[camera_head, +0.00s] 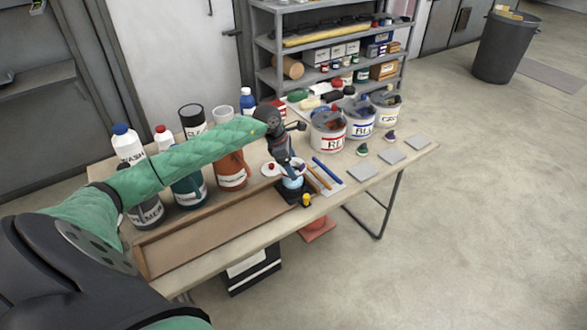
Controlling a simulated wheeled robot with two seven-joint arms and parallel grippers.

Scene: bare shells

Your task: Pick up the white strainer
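My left arm, in a green sleeve, reaches across the table from the left. My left gripper (289,172) points down near the front middle of the table. A small whitish round thing (293,184) lies right at its fingertips, above or in a dark holder (296,194). It may be the white strainer, but it is too small to be sure. A white disc with a red spot (270,169) lies just left of the gripper. I cannot tell whether the fingers are open or shut. My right gripper is not in view.
A shallow wooden tray (150,259) lies along the table's front left. Several bottles (231,172) stand behind it. Labelled pails (328,140) stand at the back right. A blue marker (328,170) and grey square tiles (362,173) lie right of the gripper. Shelves (264,50) stand behind.

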